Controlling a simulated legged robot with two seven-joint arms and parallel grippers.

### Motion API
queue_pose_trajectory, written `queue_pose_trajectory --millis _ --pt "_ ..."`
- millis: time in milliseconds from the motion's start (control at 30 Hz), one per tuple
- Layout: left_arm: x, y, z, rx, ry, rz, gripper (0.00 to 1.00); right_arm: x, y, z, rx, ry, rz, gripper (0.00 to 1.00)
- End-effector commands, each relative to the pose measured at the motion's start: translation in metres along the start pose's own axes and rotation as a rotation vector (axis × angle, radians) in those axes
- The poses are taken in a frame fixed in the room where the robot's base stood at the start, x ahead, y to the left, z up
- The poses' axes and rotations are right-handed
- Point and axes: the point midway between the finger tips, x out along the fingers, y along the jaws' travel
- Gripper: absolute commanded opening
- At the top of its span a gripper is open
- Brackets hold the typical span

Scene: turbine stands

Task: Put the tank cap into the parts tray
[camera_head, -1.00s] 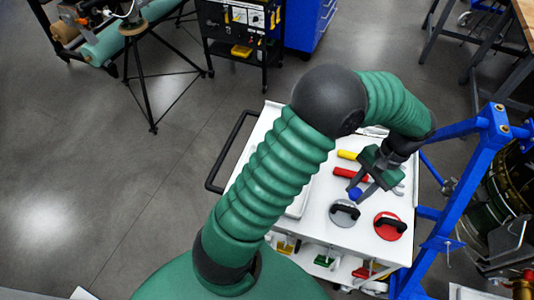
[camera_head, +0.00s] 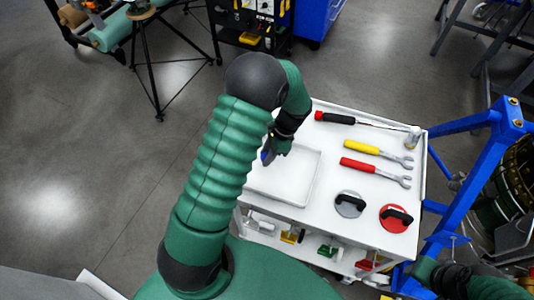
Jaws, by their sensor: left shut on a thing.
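The blue tank cap (camera_head: 265,157) shows as a small blue patch at my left gripper (camera_head: 267,156). The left gripper is shut on it, and the arm and gripper hide most of the cap. The white parts tray (camera_head: 292,183) lies on the left part of the white cart top. The cap appears over the tray's back left part; its height above the tray is hard to tell. The visible floor of the tray is bare. My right gripper (camera_head: 425,269) shows partly at the lower right, beside the blue stand; its fingers are not clear.
On the cart (camera_head: 327,208) lie a red-and-black screwdriver (camera_head: 333,118), a yellow wrench (camera_head: 369,151), a red wrench (camera_head: 368,168), a grey suction cup (camera_head: 349,204) and a red one (camera_head: 394,218). A small metal cylinder (camera_head: 413,137) stands at the back right. A blue stand (camera_head: 479,178) borders the cart's right.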

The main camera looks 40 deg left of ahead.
Motion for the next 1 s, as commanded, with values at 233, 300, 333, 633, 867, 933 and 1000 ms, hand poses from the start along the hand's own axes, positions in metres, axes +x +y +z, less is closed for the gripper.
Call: queue_pose_trajectory --millis 233,300,333,633,867,933,1000 --pt "0.024 0.0 -0.008 -0.001 0.0 0.001 0.0 0.013 0.0 0.003 -0.001 0.001 0.0 0.36" --pt "0.024 0.0 -0.008 -0.002 0.0 0.0 0.0 0.012 0.0 0.003 -0.001 0.001 0.0 0.36" --pt "0.023 0.0 -0.008 -0.002 0.0 0.0 0.0 0.012 0.0 0.003 -0.001 0.001 0.0 0.36" --pt "0.024 0.001 -0.009 -0.002 -0.001 0.0 0.0 0.012 0.0 0.003 -0.001 0.001 0.0 0.36" --pt "0.029 0.0 -0.01 -0.002 0.0 0.001 0.0 0.014 0.0 0.003 -0.001 0.001 0.0 0.36" --pt "0.028 0.0 -0.01 -0.003 0.001 0.001 0.36 0.014 0.0 0.003 -0.001 0.001 0.0 0.36" --pt "0.028 0.0 -0.01 -0.003 0.0 0.001 0.46 0.014 0.0 0.003 -0.001 0.001 0.0 0.36"
